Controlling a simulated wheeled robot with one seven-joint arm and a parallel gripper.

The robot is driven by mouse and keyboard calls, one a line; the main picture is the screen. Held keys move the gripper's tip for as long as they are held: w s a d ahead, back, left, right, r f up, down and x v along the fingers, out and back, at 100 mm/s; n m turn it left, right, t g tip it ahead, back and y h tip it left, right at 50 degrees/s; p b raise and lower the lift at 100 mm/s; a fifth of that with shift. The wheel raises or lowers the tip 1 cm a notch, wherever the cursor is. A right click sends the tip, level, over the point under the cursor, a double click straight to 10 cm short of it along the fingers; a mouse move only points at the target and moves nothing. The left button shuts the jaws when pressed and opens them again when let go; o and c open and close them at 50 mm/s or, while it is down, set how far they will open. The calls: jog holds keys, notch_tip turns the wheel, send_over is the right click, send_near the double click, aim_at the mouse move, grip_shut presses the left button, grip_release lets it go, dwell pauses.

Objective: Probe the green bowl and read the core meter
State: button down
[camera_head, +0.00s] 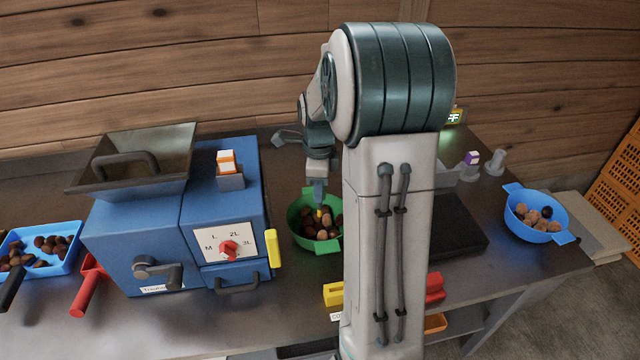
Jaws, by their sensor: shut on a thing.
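The green bowl (334,245) stands on the workbench just right of the blue machine and holds several brown chestnuts. My gripper (319,190) is directly above the bowl, pointing down, and is shut on a slim probe (319,212) with a yellow part. The probe's lower end is down among the chestnuts; its tip is hidden, so I cannot tell how deep it is. The core meter (455,116) with a lit yellow-green display stands at the back right, partly behind my arm. Its reading is too small to make out.
The blue machine (133,235) with a hopper and a red dial fills the bench left of the bowl. A blue tray (70,262) of chestnuts is at far left, a blue bowl (540,234) at right. My arm hides the bench's middle. Orange crates (615,200) stand far right.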

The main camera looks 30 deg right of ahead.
jog(key=shift+f+b, duration=1.5)
jog(key=shift+f, duration=0.9)
jog(key=shift+r, duration=0.2)
dwell(1.4)
jog(key=shift+r+p, duration=3.35)
jog(key=shift+r, duration=1.05)
